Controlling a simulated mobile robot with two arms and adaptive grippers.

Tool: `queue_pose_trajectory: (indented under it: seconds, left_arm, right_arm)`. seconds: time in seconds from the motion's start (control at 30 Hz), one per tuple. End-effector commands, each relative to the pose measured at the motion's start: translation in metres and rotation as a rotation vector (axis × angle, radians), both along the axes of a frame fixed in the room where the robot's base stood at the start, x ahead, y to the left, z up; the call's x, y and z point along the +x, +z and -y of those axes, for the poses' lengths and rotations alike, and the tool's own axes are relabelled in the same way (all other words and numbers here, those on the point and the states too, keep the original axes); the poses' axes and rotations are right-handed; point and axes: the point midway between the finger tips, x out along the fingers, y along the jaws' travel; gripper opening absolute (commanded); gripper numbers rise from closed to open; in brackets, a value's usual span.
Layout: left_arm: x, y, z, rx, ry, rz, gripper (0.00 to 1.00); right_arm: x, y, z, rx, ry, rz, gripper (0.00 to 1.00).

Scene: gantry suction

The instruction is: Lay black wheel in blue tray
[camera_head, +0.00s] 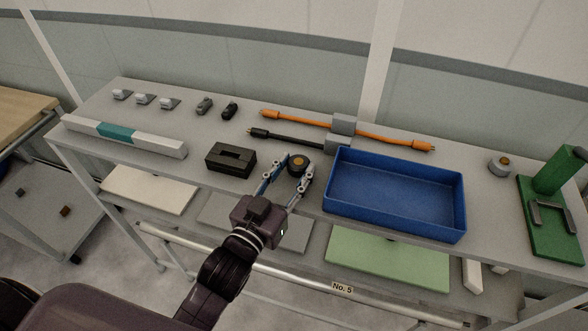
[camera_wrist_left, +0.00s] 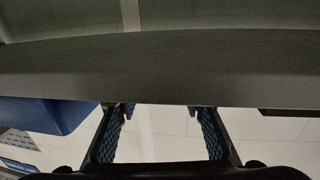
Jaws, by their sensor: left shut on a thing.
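The black wheel (camera_head: 298,163), with an orange-brown centre, shows in the head view between the fingertips of my left gripper (camera_head: 289,166). My left gripper is shut on the wheel, over the front half of the table. The blue tray (camera_head: 395,221) is a low open box to the right of the gripper, and it looks empty. In the left wrist view both fingers of my left gripper (camera_wrist_left: 160,112) show apart, and I cannot make out the wheel. A blue corner of the tray (camera_wrist_left: 45,113) shows at the left there. My right gripper is not in view.
A black slotted block (camera_head: 231,159) stands left of the gripper. Orange and black cables with grey blocks (camera_head: 343,124) lie behind the tray. A green stand (camera_head: 550,215) and a small round grey part (camera_head: 500,165) are at the right.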

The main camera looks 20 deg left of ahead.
Motion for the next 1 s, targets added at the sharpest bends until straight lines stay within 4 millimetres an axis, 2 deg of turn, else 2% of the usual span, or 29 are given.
queue_pose_trajectory:
  seconds: [0.37,0.4,0.53,0.87,1.0]
  left_arm:
    - [0.000,-0.005,0.000,0.000,0.000,0.000,0.11]
    - [0.000,-0.004,0.000,0.000,0.000,-0.001,0.40]
    - [0.000,-0.004,0.000,0.000,0.000,-0.001,0.54]
    - [0.000,0.000,0.000,0.000,-0.001,0.001,0.54]
    - [-0.012,-0.003,-0.002,0.000,0.000,-0.003,0.54]
  right_arm:
    - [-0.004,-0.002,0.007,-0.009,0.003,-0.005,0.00]
    - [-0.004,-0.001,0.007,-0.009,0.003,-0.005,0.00]
    - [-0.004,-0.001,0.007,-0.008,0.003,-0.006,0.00]
    - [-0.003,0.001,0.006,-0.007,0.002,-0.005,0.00]
    - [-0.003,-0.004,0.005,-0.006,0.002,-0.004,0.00]
